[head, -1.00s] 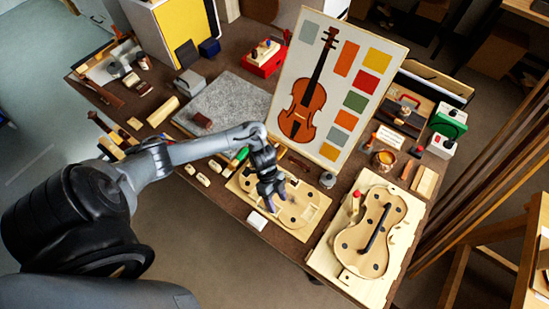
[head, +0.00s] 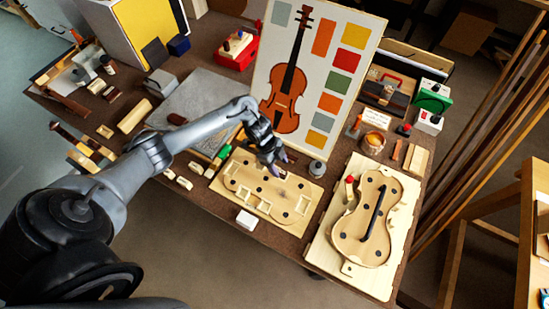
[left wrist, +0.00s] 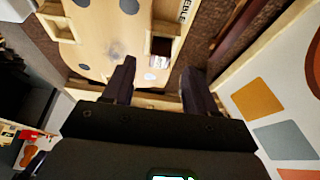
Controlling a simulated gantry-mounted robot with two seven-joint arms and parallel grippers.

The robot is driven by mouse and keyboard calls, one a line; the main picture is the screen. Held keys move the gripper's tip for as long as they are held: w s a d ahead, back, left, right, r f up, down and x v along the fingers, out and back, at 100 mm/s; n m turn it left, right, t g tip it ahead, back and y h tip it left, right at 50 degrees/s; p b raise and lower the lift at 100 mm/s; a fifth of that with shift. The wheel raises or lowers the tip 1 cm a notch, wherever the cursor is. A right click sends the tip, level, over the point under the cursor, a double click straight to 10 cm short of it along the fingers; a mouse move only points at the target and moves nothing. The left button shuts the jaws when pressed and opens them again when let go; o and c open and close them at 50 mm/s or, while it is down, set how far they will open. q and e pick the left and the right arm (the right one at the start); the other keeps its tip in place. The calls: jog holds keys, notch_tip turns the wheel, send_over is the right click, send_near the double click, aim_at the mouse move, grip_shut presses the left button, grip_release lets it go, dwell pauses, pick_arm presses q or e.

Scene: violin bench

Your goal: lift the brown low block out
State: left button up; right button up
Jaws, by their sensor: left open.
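The pale wooden violin mould (head: 309,205) lies flat on the bench, with dark round spots and pockets along its edge. In the left wrist view, a brown low block (left wrist: 161,46) sits in a small pocket at the mould's (left wrist: 92,50) edge, with a whitish patch at its near end. In the head view I cannot make the block out clearly near my gripper. My left gripper (head: 275,161) is open above the mould's far edge. In the left wrist view its two dark fingers (left wrist: 158,85) stand apart, with the block showing between and beyond their tips. My right gripper is not in view.
The violin picture board (head: 345,75) stands close behind my left gripper. A grey round pot (head: 317,168) stands beside the mould. A second violin form (head: 330,240) lies to the right. A white block (head: 246,219) sits at the front edge.

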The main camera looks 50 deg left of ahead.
aim_at(282, 172)
pick_arm(q)
jog(key=shift+x, duration=1.85)
jog(key=shift+a, duration=0.1)
jog(key=c, duration=1)
jog(key=shift+c, duration=0.2)
